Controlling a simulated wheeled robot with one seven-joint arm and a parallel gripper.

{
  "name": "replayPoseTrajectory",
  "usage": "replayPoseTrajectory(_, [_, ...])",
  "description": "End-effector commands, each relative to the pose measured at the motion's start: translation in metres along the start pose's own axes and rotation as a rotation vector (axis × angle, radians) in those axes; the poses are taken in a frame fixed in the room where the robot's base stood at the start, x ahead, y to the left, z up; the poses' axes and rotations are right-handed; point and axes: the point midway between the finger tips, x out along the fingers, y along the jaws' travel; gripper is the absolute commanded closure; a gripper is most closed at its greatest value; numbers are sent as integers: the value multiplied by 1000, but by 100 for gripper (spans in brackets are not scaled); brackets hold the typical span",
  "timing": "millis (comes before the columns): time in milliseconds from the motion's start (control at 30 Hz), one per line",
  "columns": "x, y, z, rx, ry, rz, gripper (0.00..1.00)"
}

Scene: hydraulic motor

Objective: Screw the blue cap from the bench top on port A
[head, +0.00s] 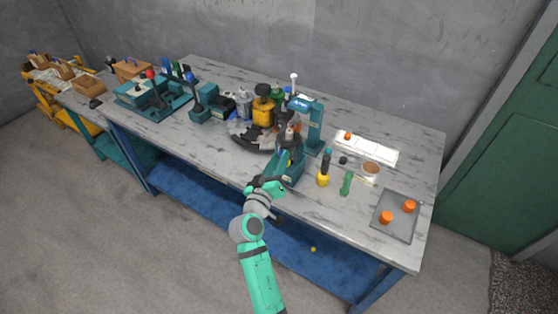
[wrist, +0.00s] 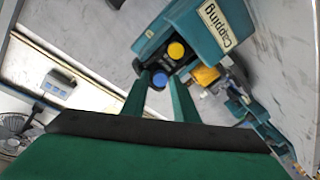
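In the wrist view the blue cap (wrist: 159,80) sits between the tips of my gripper's green fingers (wrist: 160,84) and fills the gap, so my gripper looks shut on it. The cap is at the dark front face of the unit in the teal fixture labelled "Capping" (wrist: 215,28). A yellow cap (wrist: 176,50) sits on that face, beside the blue one. Whether the blue cap touches port A or its thread cannot be told. In the head view my gripper (head: 283,172) is at the teal fixture by the bench's front edge; the blue cap is hidden there.
A yellow-handled tool (head: 323,177) and a green bottle (head: 346,183) stand right of the fixture. A grey tray (head: 397,228) with two orange parts lies at the bench's right end. A dark round stand (head: 246,140) and a yellow canister (head: 263,110) are behind to the left.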

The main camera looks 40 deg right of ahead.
Motion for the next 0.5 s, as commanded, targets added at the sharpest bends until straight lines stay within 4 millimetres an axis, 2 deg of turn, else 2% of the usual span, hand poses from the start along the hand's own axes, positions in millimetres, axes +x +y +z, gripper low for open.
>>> replayPoseTrajectory(167, [0,0,0,-93,0,-1,73])
replayPoseTrajectory(500, [0,0,0,-98,0,0,73])
